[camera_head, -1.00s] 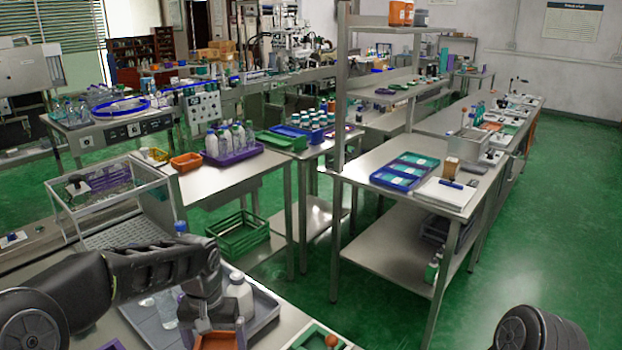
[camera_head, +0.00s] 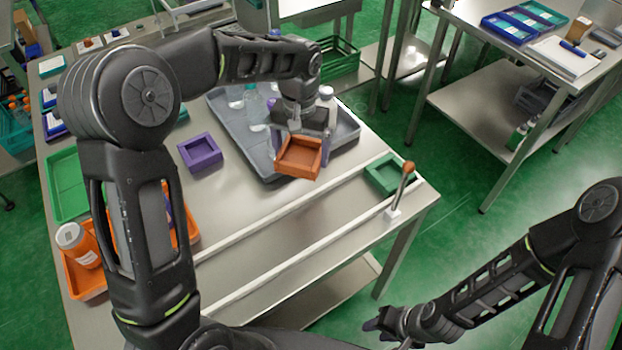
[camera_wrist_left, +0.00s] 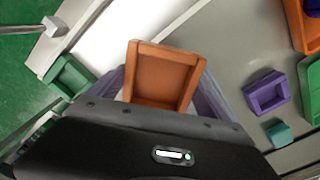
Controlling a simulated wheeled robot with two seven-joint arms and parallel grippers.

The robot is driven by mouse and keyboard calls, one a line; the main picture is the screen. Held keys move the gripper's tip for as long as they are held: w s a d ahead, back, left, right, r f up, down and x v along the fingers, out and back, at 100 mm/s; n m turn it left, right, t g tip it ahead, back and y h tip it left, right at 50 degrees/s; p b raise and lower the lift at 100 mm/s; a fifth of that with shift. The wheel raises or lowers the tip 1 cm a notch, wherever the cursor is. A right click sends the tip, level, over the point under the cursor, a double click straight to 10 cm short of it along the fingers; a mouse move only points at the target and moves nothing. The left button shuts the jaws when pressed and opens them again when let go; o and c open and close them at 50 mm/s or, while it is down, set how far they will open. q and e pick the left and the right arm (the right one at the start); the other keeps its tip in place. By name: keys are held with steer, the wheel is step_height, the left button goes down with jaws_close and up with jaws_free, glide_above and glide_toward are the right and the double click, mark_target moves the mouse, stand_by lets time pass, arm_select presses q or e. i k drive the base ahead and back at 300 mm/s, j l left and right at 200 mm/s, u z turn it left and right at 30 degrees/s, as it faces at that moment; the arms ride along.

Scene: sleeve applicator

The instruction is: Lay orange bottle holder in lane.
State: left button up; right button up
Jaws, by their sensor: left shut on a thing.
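The orange bottle holder (camera_head: 301,160), a small open square box, is held by my left gripper (camera_head: 299,146). It hangs above the table between the grey tray and the lane (camera_head: 285,240), which runs between two pale rails. In the left wrist view the holder (camera_wrist_left: 163,78) sits between the two purplish fingers (camera_wrist_left: 160,88), slightly tilted in the picture. A green holder (camera_head: 386,175) lies at the lane's right end, beside an orange-knobbed lever (camera_head: 402,188). My right gripper (camera_head: 388,325) is low, off the table's front side; its finger gap is unclear.
A grey tray (camera_head: 240,140) with bottles stands behind the held holder. A purple holder (camera_head: 200,153) lies to the left. An orange tray (camera_head: 88,285) with a white bottle and a green tray (camera_head: 66,185) are at far left. The visible lane middle is clear.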

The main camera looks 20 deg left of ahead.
mark_target(246, 262)
steer(key=i+l, duration=0.2)
steer(key=l, duration=0.15)
steer(key=i+l, duration=0.15)
steer(key=l, duration=0.2)
steer(key=i+l, duration=0.2)
steer(key=l, duration=0.2)
steer(key=i+l+u, duration=0.1)
steer(key=l, duration=0.25)
steer(key=i+l, duration=0.2)
steer(key=l, duration=0.15)
steer(key=u, duration=1.55)
